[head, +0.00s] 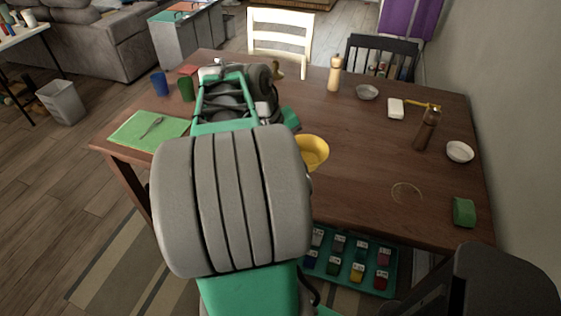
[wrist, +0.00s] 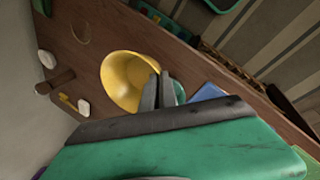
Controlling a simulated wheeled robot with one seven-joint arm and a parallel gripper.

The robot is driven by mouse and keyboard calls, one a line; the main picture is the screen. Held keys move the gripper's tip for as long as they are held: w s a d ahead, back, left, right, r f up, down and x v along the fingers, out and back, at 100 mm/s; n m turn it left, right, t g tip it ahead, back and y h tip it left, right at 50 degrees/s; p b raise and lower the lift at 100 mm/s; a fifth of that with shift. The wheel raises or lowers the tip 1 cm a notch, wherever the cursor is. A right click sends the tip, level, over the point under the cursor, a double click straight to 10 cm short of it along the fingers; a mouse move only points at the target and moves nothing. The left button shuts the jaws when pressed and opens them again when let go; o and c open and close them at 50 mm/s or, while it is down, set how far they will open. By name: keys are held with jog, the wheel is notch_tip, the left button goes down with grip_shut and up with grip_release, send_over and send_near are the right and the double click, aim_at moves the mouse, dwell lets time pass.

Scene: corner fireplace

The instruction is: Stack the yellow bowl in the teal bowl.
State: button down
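The yellow bowl (wrist: 122,82) shows in the wrist view with its inside toward the camera, and in the head view (head: 316,150) just right of my arm, which covers its left part. My gripper (wrist: 159,76) has its two dark fingers close together at the bowl's rim, one over the inside and one outside, and looks shut on it. A small green patch (wrist: 180,92) beside the fingers in the wrist view may be the teal bowl, mostly hidden. In the head view my arm hides the fingers, and I cannot make out the teal bowl with certainty.
The table right of the yellow bowl is mostly clear.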

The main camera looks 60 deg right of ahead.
jog(key=w+d+f, duration=0.3)
jog(key=f, duration=0.1)
jog(key=w+d+f, duration=0.2)
jog(key=w+f, duration=0.1)
jog(key=f, duration=0.1)
jog(key=w+d+f+p, duration=0.1)
jog(key=w+d+f, duration=0.2)
jog(key=f, duration=0.1)
jog(key=shift+d+f, duration=0.15)
jog(key=shift+d, duration=0.15)
jog(key=shift+s, duration=0.1)
jog(key=shift+f, duration=0.1)
jog(key=shift+f+b, duration=0.3)
jog(key=shift+f, duration=0.2)
jog(key=c, duration=1.7)
grip_release()
